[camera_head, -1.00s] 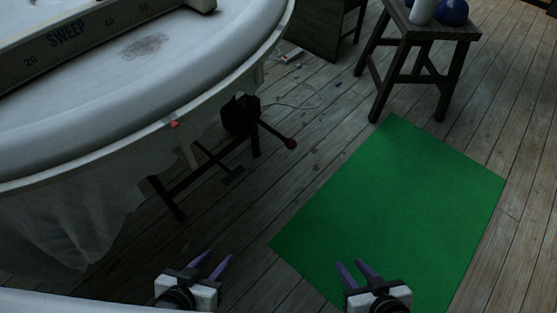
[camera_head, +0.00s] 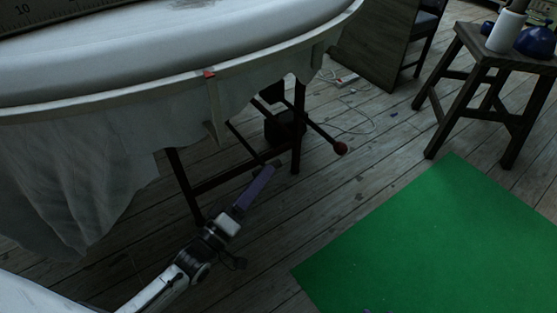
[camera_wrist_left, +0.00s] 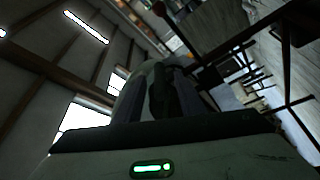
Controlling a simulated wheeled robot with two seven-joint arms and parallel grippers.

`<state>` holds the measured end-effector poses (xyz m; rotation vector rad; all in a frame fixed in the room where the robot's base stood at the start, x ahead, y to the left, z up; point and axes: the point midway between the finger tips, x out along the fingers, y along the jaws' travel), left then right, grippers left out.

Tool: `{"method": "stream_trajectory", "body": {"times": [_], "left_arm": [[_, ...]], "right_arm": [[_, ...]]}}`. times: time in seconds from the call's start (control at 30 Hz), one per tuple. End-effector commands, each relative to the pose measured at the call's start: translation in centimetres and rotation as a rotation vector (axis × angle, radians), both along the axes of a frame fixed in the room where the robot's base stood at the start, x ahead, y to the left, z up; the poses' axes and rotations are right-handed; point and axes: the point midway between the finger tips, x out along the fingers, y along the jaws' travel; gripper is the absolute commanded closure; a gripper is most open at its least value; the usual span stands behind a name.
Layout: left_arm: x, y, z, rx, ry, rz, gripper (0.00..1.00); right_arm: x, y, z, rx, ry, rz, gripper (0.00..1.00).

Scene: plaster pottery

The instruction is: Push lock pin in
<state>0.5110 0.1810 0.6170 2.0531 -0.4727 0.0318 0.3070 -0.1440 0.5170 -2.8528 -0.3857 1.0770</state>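My left gripper (camera_head: 272,168) reaches in from the lower left, in front of the dark stand under the white round table. Its purple fingers show edge-on and overlap, so I cannot tell their gap. In the left wrist view the fingers (camera_wrist_left: 188,100) are dark, with a dark shape between or behind them. A dark rod with a red ball end (camera_head: 340,148) sticks out from the stand, right of my left gripper and apart from it in the picture. I cannot make out a lock pin for sure. Only purple tips of my right gripper (camera_head: 374,311) show at the bottom edge.
The white table's rim (camera_head: 130,107) carries a small red mark (camera_head: 209,75), with cloth hanging below. A green mat (camera_head: 420,245) lies on the plank floor. A wooden stool (camera_head: 497,62) with a white cylinder and blue items stands at right. A white cable (camera_head: 350,128) lies behind.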

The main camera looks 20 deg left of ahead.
Motion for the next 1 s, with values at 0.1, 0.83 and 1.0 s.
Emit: {"method": "stream_trajectory", "body": {"times": [0.1,0.83,1.0], "left_arm": [[2.3,-0.8,0.5,0.001,-0.004,0.000,0.64],[6.9,-2.4,1.5,0.003,0.001,0.001,0.71],[6.8,-2.4,1.5,0.003,0.001,0.001,0.99]], "right_arm": [[0.0,0.0,-0.3,0.004,-0.002,-0.002,0.69],[-0.2,0.2,-0.3,0.019,-0.008,-0.008,0.69],[-0.2,0.2,-0.4,0.018,-0.006,-0.009,0.69]]}}
